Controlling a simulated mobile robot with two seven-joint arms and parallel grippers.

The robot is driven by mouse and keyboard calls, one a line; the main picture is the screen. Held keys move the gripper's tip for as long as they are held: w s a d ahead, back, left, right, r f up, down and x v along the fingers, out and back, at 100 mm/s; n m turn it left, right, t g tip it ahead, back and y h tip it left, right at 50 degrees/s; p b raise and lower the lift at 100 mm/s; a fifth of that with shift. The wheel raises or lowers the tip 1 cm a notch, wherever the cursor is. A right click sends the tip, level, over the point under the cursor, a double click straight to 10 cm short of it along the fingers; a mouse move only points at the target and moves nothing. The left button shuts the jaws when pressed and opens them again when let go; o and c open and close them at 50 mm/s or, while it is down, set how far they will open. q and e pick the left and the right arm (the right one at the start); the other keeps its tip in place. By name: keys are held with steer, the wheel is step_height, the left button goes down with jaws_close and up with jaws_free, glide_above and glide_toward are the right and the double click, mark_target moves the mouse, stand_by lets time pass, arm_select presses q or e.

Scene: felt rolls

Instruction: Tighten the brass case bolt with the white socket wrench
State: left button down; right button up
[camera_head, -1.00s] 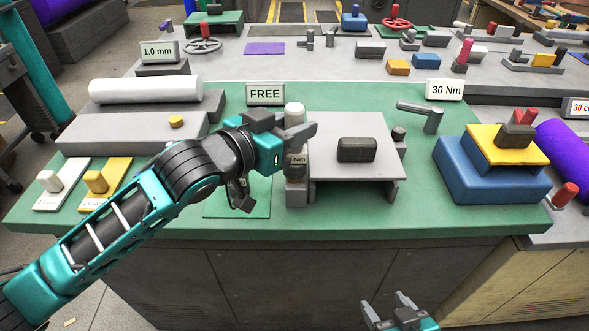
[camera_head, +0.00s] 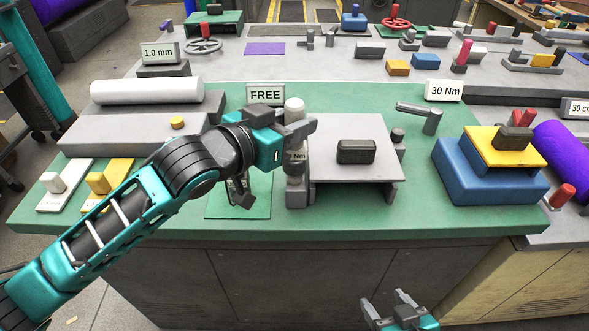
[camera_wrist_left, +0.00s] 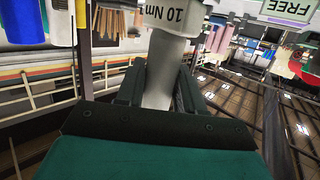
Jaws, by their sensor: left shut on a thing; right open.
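My left gripper (camera_head: 300,130) is shut on the white socket wrench (camera_head: 294,106), an upright pale tool with a "10 Nm" label. In the left wrist view the wrench (camera_wrist_left: 165,58) is between the two fingers, label above them. Its lower end is at a grey block (camera_head: 297,199) beside the grey platform; whether they touch is unclear. A small brass-coloured round head (camera_head: 177,122), seemingly the case bolt, is on a grey slab (camera_head: 125,132) left of the gripper, behind my left arm. My right gripper (camera_head: 400,298) is open and empty at the bottom edge, in front of the bench.
A grey platform (camera_head: 378,130) with a dark block (camera_head: 356,151) stands right of the wrench. A FREE sign (camera_head: 265,94) and a 30 Nm sign (camera_head: 444,90) stand behind. A grey lever tool (camera_head: 431,121) and a blue block (camera_head: 487,178) are to the right. The green bench front is clear.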

mark_target(293, 103)
arm_select(q)
steer(key=shift+r, duration=2.8)
